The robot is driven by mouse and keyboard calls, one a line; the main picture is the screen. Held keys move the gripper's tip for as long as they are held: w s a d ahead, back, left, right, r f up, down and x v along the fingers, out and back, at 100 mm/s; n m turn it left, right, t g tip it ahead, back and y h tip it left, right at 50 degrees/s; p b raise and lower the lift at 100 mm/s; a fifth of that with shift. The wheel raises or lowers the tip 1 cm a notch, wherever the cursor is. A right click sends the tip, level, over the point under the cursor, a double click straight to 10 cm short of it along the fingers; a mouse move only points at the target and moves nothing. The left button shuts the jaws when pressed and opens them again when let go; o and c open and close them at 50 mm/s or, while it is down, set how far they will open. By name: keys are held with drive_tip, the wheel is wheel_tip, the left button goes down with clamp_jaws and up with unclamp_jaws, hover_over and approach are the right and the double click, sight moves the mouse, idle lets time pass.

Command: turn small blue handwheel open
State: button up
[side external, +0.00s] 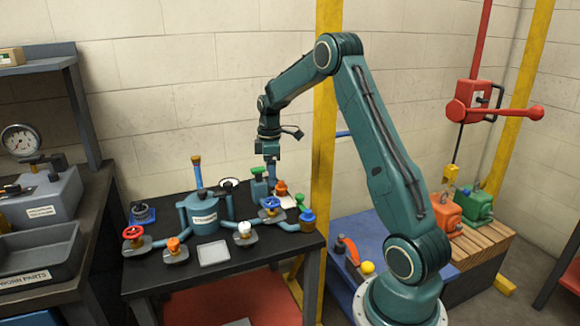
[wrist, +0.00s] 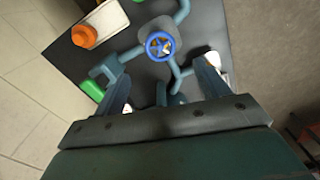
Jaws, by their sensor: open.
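The small blue handwheel (side external: 270,203) sits on a grey valve at the right part of the dark bench in the side view. In the wrist view the blue handwheel (wrist: 160,45) shows as a ring with spokes, seen from above. My gripper (side external: 273,178) points down above the right back of the bench, behind the wheel in the side view. In the wrist view my gripper (wrist: 163,70) is open and empty. Its two fingers are spread wide, with the wheel seen beyond and between them, apart from both.
A grey-blue tank (side external: 203,213) stands mid-bench with pipes. Around it are a red handwheel (side external: 133,233), an orange knob (side external: 173,244), a white knob (side external: 244,229), a blue cap (side external: 307,215) and green parts (side external: 258,170). A yellow post (side external: 325,130) rises close behind the bench.

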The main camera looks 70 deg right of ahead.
drive_tip(key=shift+r, duration=1.4)
drive_tip(key=shift+a+r, duration=0.1)
drive_tip(key=s+a+r+m+t, duration=0.1)
drive_tip(key=s+a+r, duration=0.4)
drive_tip(key=a, duration=0.4)
drive_tip(key=s+a+r+m+t, duration=0.1)
drive_tip(key=s+a+r+m, duration=0.1)
drive_tip(key=a+r, duration=0.65)
drive_tip(key=s+a+f+m+t, duration=0.1)
drive_tip(key=s+a+m+t, duration=0.2)
drive_tip(key=s+a, duration=0.9)
drive_tip(key=s, duration=0.4)
drive_tip(key=shift+s+t, duration=0.15)
drive_tip(key=shift+t, duration=0.15)
drive_tip(key=shift+f, duration=0.1)
